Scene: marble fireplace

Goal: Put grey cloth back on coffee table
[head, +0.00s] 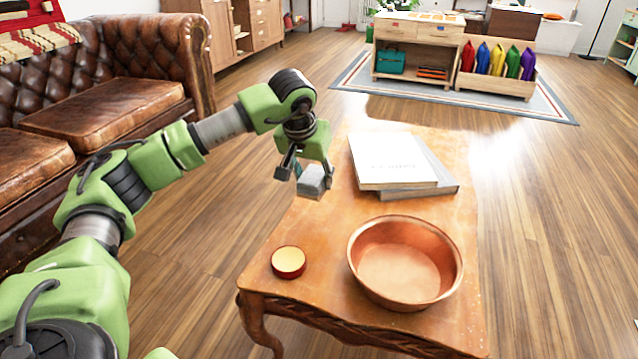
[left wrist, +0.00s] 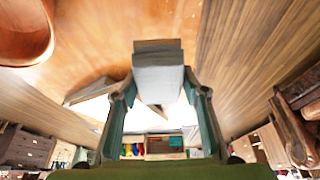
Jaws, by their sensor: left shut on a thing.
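The grey cloth (head: 314,182) is a small folded block in the head view. My left gripper (head: 304,177) is shut on it, near the left edge of the wooden coffee table (head: 320,235). In the left wrist view the cloth (left wrist: 159,75) sits between the two fingers of the gripper (left wrist: 160,90), with the orange-brown tabletop (left wrist: 120,45) behind it. The cloth's height above the table is hard to tell. My right gripper is in neither view.
A copper bowl (head: 405,262) and a small round red-and-gold tin (head: 289,262) stand on the table's near part. White and grey books (head: 393,162) lie stacked toward its far end. Bare tabletop lies between them. A brown leather sofa (head: 105,105) stands left.

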